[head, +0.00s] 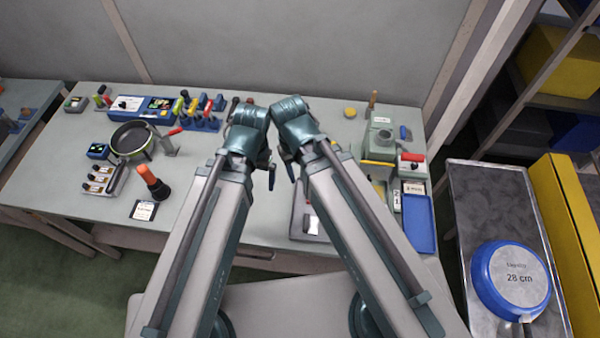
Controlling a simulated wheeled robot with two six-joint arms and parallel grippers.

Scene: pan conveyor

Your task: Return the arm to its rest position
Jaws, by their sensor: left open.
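Both of my arms reach up from the bottom of the head view, over the workbench (75,190), and bend at elbows close together in the middle. My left gripper (271,178) shows only as a small dark part under its arm's bend; it is open, and nothing shows in it. My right gripper (290,172) is mostly hidden behind its own arm, so its jaws cannot be made out. A dark pan (131,138) sits at the left of the bench, apart from both grippers. A blue pan marked 28 cm (511,280) lies bottom up on the grey conveyor (490,195) at the right.
An orange-and-black tool (152,183) stands near the bench's front left. A rack of coloured-handled tools (201,115) is at the back. A grey-green machine (380,137) and a blue tray (419,224) are at the right. A yellow barrier (567,220) borders the conveyor.

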